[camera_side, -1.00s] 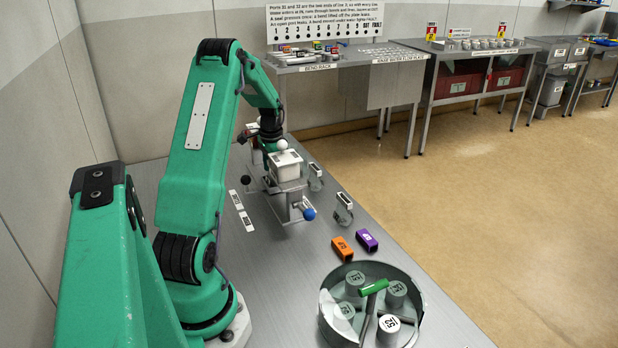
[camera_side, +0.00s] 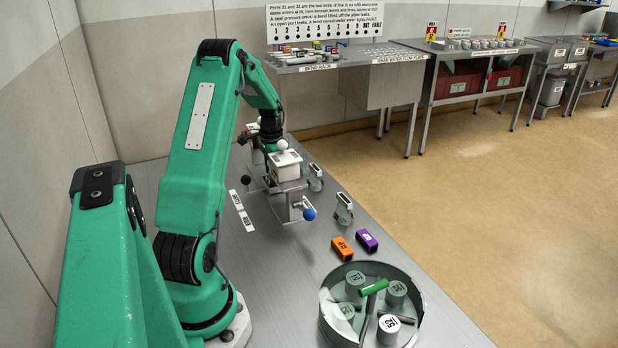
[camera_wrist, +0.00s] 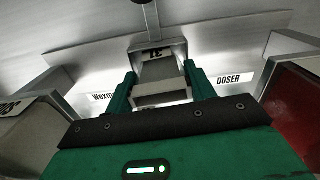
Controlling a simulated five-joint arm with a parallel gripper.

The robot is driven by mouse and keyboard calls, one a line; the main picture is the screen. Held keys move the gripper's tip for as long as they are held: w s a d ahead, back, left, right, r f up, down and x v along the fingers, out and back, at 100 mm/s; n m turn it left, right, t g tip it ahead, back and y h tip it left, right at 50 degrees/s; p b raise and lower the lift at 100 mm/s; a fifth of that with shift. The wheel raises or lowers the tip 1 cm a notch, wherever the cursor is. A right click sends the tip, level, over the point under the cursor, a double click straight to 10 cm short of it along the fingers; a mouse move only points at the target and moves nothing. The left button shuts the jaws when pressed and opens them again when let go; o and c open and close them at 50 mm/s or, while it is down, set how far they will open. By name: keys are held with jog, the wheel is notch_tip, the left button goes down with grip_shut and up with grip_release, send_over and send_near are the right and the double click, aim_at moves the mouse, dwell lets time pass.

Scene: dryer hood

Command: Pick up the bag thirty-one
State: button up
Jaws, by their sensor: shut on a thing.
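In the wrist view, my gripper (camera_wrist: 160,92) has its two green fingers on either side of a pale grey block-shaped bag (camera_wrist: 165,70). A small label on its far end seems to read 31, seen upside down. The fingers are shut on it.
The white box (camera_side: 286,167) stands on a metal frame close in front of my gripper. A red-faced block (camera_wrist: 294,115) and a grey block (camera_wrist: 32,132) flank the gripper. Orange (camera_side: 343,248) and purple (camera_side: 367,240) blocks and a round tray (camera_side: 412,278) are nearer the camera.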

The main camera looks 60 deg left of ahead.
jog(key=shift+r, duration=0.15)
notch_tip(320, 180, up, 10)
jog(key=shift+f, duration=0.1)
dwell(0.5)
dwell(0.5)
jog(key=shift+w+d+r, duration=0.1)
jog(key=shift+w+r, duration=0.1)
jog(key=w+d+r, duration=1)
jog(key=d+r, duration=0.2)
jog(key=d, duration=0.1)
jog(key=w+d+r+m, duration=0.1)
jog(key=w+d+r, duration=0.1)
jog(key=d, duration=0.7)
jog(key=w+d+r+m, duration=0.1)
jog(key=w+d+r, duration=0.1)
jog(key=d, duration=0.8)
jog(key=w+d+r+m, duration=0.2)
jog(key=d, duration=0.8)
jog(key=shift+w+r, duration=0.25)
jog(key=shift+w, duration=0.15)
